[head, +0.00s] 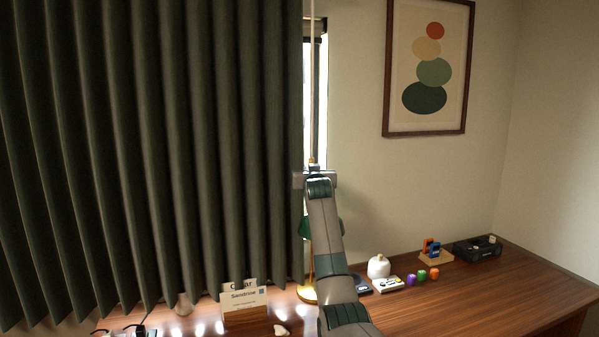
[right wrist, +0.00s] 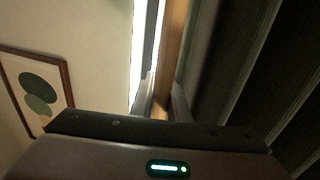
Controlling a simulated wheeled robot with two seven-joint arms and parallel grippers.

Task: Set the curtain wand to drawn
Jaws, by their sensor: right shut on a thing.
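The dark grey-green curtain (head: 150,130) hangs in folds across the left half of the head view. Its right edge is beside a narrow bright strip of window (head: 322,90). The thin curtain wand (head: 312,80) hangs upright just right of that edge, with a brass-coloured part low down. My right gripper (head: 313,174) is shut on the wand's lower part. In the right wrist view the wand (right wrist: 173,45) runs up brown from between the fingers, with the curtain (right wrist: 245,70) to its right. The wand's lower end is hidden by the gripper. My left gripper is out of view.
A wooden desk (head: 480,300) stands below. A framed picture (head: 428,65) hangs right.

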